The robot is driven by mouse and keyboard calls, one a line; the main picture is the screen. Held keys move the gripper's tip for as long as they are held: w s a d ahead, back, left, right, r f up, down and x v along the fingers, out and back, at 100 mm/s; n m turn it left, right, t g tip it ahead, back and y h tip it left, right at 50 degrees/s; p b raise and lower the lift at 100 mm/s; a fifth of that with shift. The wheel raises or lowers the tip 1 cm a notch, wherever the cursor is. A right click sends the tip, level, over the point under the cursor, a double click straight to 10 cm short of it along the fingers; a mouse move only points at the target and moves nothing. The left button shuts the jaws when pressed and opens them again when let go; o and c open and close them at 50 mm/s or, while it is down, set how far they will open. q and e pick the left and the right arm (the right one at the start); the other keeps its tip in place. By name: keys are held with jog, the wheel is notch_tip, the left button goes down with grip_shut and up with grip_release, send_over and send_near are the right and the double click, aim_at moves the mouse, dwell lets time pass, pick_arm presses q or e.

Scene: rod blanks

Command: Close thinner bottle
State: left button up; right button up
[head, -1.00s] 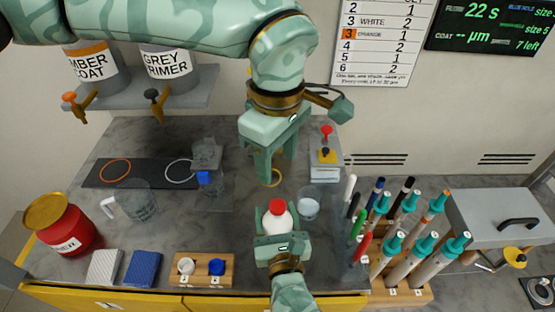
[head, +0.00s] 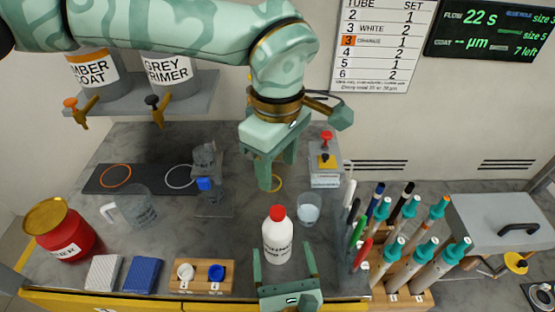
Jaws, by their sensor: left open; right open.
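The thinner bottle (head: 277,241) is a white bottle with a dark printed label, standing upright on the grey bench. A red cap (head: 277,212) sits on its top; I cannot tell how tight it is. My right gripper (head: 284,254) is open at the front, its two fingers apart, one on each side of the bottle's lower part; I cannot tell whether they touch it. Nothing is held in either gripper.
A clear cup (head: 308,209) stands close right of the bottle. Markers and teal-topped tubes (head: 412,253) stand in racks further right. A red tin (head: 66,232), a clear jug (head: 135,209), sponges (head: 141,273) and a wooden block with two caps (head: 203,275) are left.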

jog(key=shift+s+d, duration=0.15)
jog(key=shift+s, duration=0.7)
jog(key=shift+s+d, duration=0.1)
jog(key=shift+s, duration=0.7)
jog(key=shift+r, duration=0.15)
